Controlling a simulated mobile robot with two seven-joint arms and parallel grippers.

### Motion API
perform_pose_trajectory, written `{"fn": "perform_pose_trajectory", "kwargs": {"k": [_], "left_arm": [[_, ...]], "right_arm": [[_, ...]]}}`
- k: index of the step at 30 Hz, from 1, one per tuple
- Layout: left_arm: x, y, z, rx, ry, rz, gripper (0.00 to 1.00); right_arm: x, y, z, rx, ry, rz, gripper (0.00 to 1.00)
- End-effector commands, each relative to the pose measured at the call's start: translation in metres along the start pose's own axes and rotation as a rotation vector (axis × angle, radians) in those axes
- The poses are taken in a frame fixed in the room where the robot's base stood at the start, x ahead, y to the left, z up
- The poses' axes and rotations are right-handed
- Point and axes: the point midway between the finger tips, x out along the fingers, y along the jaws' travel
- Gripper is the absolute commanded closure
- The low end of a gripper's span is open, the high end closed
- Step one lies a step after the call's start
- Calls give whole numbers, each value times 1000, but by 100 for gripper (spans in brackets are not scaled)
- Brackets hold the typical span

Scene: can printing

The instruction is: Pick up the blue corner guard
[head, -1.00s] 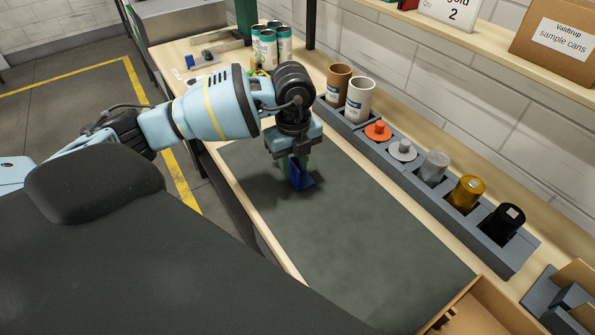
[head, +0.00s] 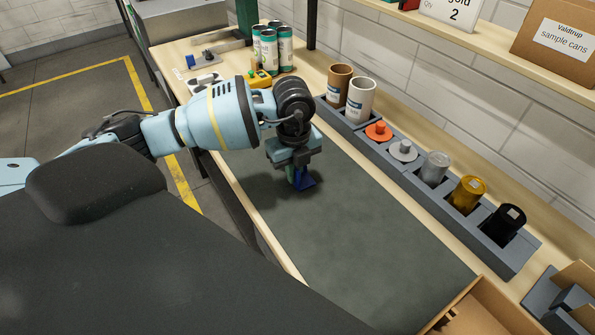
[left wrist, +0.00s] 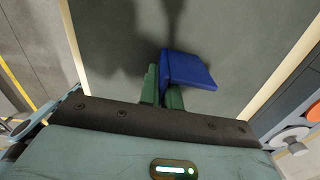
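The blue corner guard (head: 305,181) is at the far part of the dark mat (head: 345,235). It shows larger in the left wrist view (left wrist: 190,70), one flange spreading right of the fingers. My left gripper (head: 294,175) points down over it. Its green fingers (left wrist: 162,90) are close together with an edge of the guard between them, so it looks shut on the guard. The fingers hide part of the guard. I cannot tell whether the guard touches the mat. My right gripper is not in view.
A grey rack (head: 411,178) with cans and coloured pieces runs along the right. Several green-and-white cans (head: 268,50) and a yellow device (head: 260,79) stand at the back. A cardboard box (head: 483,310) is at the near right. The mat's middle is clear.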

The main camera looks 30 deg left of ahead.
Motion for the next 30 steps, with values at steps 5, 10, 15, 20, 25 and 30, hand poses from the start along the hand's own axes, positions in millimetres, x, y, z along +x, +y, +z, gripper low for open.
{"fn": "perform_pose_trajectory", "kwargs": {"k": [5, 10, 15, 20, 25, 30], "left_arm": [[-2, 0, 0, 0, 0, -1, 100], [-13, 0, 0, 1, 0, -2, 100], [-38, -1, 0, 0, -1, -3, 100], [-39, 29, -16, 3, -2, 0, 100], [-42, 64, -38, 4, -2, 1, 100], [-46, 96, -57, 3, -2, 1, 100]], "right_arm": [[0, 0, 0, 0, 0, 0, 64], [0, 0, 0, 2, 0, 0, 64], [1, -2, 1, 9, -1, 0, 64], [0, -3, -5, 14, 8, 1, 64], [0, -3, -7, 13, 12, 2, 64], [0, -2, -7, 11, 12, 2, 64]]}}
